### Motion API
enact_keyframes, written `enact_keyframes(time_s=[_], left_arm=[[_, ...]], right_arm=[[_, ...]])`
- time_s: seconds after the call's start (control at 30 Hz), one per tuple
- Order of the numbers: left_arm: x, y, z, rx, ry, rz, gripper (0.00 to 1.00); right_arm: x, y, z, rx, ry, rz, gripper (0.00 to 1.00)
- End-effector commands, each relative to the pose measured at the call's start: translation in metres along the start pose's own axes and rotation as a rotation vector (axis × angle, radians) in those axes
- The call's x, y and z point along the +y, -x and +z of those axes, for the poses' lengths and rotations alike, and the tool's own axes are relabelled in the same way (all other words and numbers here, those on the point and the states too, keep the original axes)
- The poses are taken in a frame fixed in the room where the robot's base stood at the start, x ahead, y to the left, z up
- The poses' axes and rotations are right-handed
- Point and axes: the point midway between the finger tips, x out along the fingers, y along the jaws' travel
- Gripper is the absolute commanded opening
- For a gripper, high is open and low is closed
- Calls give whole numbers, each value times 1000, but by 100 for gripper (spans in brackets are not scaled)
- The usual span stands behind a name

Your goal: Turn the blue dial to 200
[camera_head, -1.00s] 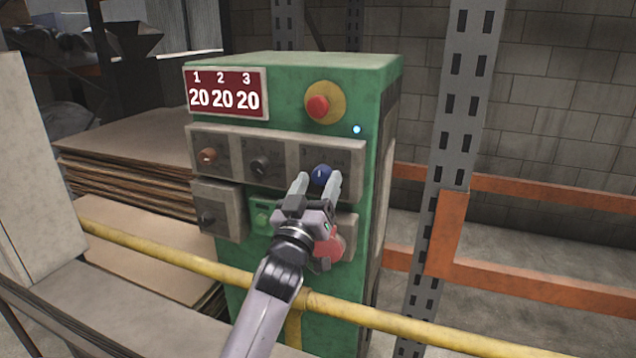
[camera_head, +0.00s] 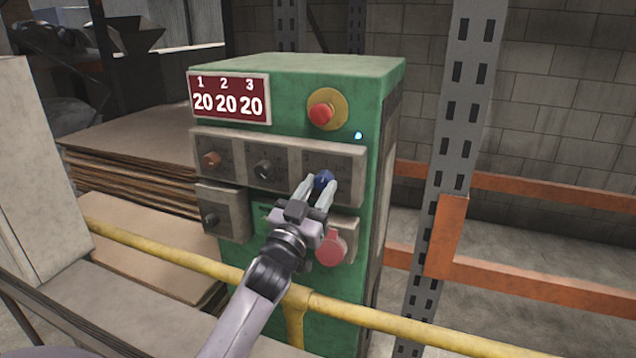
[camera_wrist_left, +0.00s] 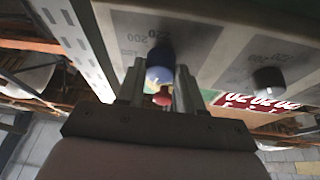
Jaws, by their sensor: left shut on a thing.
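The blue dial (camera_head: 323,179) sits on the rightmost panel of the green control box (camera_head: 240,165). My left gripper (camera_head: 319,184) is shut on the dial, one finger on each side of it. In the left wrist view the blue dial (camera_wrist_left: 160,66) shows between the two fingers (camera_wrist_left: 158,82), with the printed numbers 220 and 200 beside it. The red display (camera_head: 229,97) reads 20 under each of 1, 2 and 3. My right gripper is not in view.
An orange dial (camera_head: 211,159) and a black dial (camera_head: 264,169) are to the left of the blue one. A red emergency button (camera_head: 321,113) is above. A yellow rail (camera_head: 400,324) crosses in front of the box. A grey rack post (camera_head: 462,150) stands at right.

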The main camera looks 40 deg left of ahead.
Motion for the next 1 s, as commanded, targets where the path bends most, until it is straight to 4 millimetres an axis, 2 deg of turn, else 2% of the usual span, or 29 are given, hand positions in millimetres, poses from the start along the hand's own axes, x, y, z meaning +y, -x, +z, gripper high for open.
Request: enact_keyframes(time_s=[0.03, 0.6, 1.0], left_arm=[[-1, -2, -5, -3, -46, 19, 6], [-6, -3, -8, -28, -550, 221, 6], [-7, -3, -7, -47, -905, 361, 6]], right_arm=[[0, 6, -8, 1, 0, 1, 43], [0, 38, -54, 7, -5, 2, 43], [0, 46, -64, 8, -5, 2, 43]])
